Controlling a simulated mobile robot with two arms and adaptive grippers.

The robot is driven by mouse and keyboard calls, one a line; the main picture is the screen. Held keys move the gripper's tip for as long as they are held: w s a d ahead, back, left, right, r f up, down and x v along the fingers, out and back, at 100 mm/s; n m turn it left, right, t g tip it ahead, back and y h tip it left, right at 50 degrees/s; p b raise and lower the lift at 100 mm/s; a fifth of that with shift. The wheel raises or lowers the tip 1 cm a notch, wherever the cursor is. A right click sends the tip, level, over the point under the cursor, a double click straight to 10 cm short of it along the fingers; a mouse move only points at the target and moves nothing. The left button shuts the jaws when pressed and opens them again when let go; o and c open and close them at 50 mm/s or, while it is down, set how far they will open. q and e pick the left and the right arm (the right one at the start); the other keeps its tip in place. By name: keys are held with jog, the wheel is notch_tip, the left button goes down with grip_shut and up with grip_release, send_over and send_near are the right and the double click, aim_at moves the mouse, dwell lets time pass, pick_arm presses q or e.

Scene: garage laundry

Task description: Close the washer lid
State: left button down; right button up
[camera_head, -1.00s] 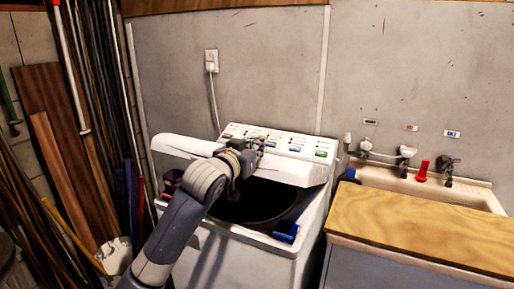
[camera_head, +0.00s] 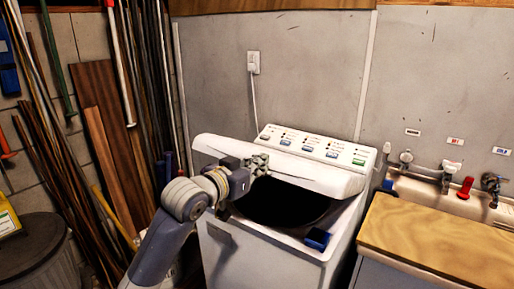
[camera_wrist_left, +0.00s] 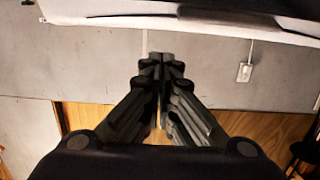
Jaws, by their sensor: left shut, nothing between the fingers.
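The washer (camera_head: 262,258) is a white top-loader with its control panel at the back. Its white lid (camera_head: 325,178) is partly raised and tilted, and the dark drum opening (camera_head: 280,205) shows below its front edge. My left gripper (camera_head: 262,163) is shut and empty; it overlaps the left half of the lid in the head view, and I cannot tell whether it touches it. In the left wrist view, the shut fingers (camera_wrist_left: 160,62) point towards the wall, with a white panel that looks like the lid (camera_wrist_left: 160,12) across the top. My right gripper is not in view.
A blue object (camera_head: 317,239) sits on the washer's front rim. A sink (camera_head: 430,194) and a wooden countertop (camera_head: 430,240) stand to the right. Boards and poles (camera_head: 110,120) lean at the left, near a dark bin (camera_head: 40,255). A wall outlet (camera_head: 253,62) is behind the washer.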

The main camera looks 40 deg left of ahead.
pick_arm(q)
jog(key=s+a+r+p, duration=0.3)
jog(key=a+p, duration=0.1)
jog(key=a, duration=0.3)
jog(key=p, duration=0.3)
send_over(250, 155)
jog(key=s+d, duration=0.4)
jog(key=s, duration=0.1)
jog(key=shift+w+f, duration=0.15)
jog(key=shift+f, duration=0.75)
jog(key=shift+w+f, duration=0.25)
jog(key=shift+w, duration=0.3)
jog(key=shift+s+d+f+p, duration=0.1)
jog(key=shift+s+f+p, duration=0.1)
jog(key=shift+s+f, duration=0.3)
jog(key=shift+s+f+p, duration=0.15)
jog(key=shift+f, duration=0.55)
jog(key=shift+s+f, duration=0.4)
jog(key=shift+f, duration=0.15)
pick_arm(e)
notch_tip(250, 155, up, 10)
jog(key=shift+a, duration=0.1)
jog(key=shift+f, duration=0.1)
